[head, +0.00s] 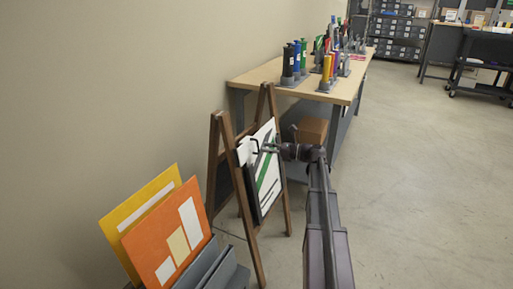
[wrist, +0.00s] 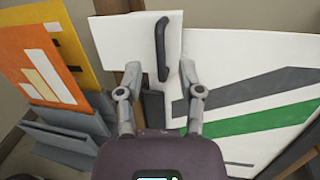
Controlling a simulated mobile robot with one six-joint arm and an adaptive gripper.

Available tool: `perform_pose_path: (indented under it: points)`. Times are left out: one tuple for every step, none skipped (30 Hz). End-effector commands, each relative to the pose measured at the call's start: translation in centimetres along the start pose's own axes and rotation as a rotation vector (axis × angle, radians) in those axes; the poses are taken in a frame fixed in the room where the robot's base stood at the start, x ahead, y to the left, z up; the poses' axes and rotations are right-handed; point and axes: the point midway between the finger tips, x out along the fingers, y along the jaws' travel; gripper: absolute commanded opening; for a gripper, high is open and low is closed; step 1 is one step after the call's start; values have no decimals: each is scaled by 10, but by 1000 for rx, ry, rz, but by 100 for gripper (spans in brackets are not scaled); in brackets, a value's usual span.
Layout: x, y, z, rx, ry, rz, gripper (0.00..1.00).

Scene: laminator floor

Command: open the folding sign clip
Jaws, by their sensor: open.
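The folding sign (head: 267,175) is a wooden A-frame with a white panel striped green and grey; the panel fills the right of the wrist view (wrist: 262,75). Its clip is a white block (wrist: 118,42) with a black curved handle (wrist: 162,48), at the panel's upper left corner. The clip's handle also shows small in the head view (head: 255,146). My gripper (wrist: 160,77) is open, its fingers at the block's lower part, one on each side of the handle's lower end. I cannot tell whether a finger touches the handle. In the head view my gripper (head: 266,148) reaches the clip from the right.
Orange (head: 170,240) and yellow (head: 140,215) boards stand in a grey rack (head: 212,270) left of the sign. A workbench (head: 345,88) with bottles and tools stands behind the sign, with a cardboard box (head: 312,130) underneath. The floor (head: 430,190) on the right is clear.

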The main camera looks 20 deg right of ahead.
Motion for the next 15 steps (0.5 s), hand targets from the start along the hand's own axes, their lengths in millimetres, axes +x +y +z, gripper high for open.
perform_pose_path:
  points:
    - [8, 0, 0, 0, 0, 2, 48]
    - [12, 0, 0, 0, 0, 2, 48]
    - [17, 0, 0, 0, 0, 1, 48]
    - [20, 0, 0, 0, 0, 1, 48]
    - [23, 0, 0, 0, 0, 1, 48]
    - [27, 0, 0, 0, 0, 1, 48]
    - [29, 0, 0, 0, 0, 1, 48]
    - [31, 0, 0, 0, 0, 1, 48]
    - [33, 0, 0, 0, 0, 0, 48]
    - [35, 0, 0, 0, 0, 0, 48]
    - [36, 0, 0, 0, 0, -1, 48]
    - [37, 0, 0, 0, 0, -1, 48]
    - [37, 0, 0, 0, 0, -1, 48]
    - [38, 0, 0, 0, 0, -1, 48]
    - [38, 0, 0, 0, 0, -1, 48]
